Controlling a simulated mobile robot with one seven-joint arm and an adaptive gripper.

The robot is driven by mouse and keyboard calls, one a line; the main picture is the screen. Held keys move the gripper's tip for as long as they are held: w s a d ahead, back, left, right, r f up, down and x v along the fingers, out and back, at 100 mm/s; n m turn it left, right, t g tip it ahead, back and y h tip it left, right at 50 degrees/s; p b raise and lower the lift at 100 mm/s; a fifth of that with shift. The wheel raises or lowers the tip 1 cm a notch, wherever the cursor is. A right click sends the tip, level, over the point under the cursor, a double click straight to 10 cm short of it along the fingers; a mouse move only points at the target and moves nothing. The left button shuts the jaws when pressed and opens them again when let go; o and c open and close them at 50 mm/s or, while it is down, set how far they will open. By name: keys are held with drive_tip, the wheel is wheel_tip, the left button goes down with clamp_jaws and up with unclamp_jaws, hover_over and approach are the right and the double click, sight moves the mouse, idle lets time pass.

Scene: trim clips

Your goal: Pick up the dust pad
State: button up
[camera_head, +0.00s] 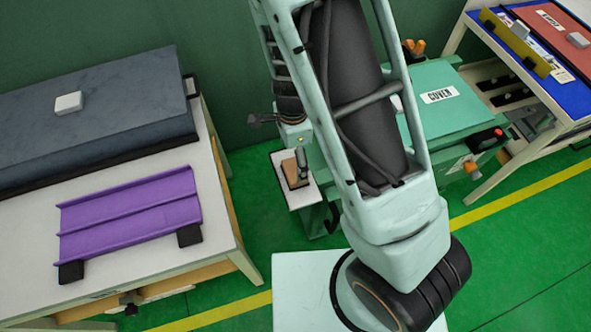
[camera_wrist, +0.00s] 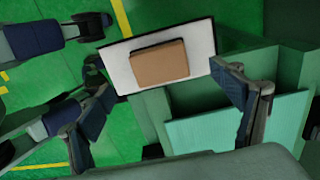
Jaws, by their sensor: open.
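A tan-brown block (camera_wrist: 159,63), which looks like the dust pad, lies on a small white-topped stand (camera_wrist: 197,42) in the wrist view. The brown block also shows in the head view (camera_head: 291,172), on the white-topped stand left of the green bench, with a grey upright piece at its side. My gripper (camera_wrist: 158,112) is open and empty in the wrist view. Its dark-blue finger pads are wide apart, and the block lies beyond and between them, not touched. In the head view my arm covers much of the middle, and the fingers are hard to make out.
A table with dark foam (camera_head: 110,125), a small white block (camera_head: 68,103) and a purple trim panel (camera_head: 130,215) stands left. A green bench with a "COVER" panel (camera_head: 440,118) is behind my arm. A blue-topped table (camera_head: 545,95) stands right. Green floor between them is open.

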sight(295, 170)
drive_tip(key=f+b, duration=0.1)
drive_tip(key=f, duration=0.6)
drive_tip(key=shift+d, duration=0.2)
drive_tip(key=c, duration=1.5)
drive_tip(key=shift+o, duration=0.2)
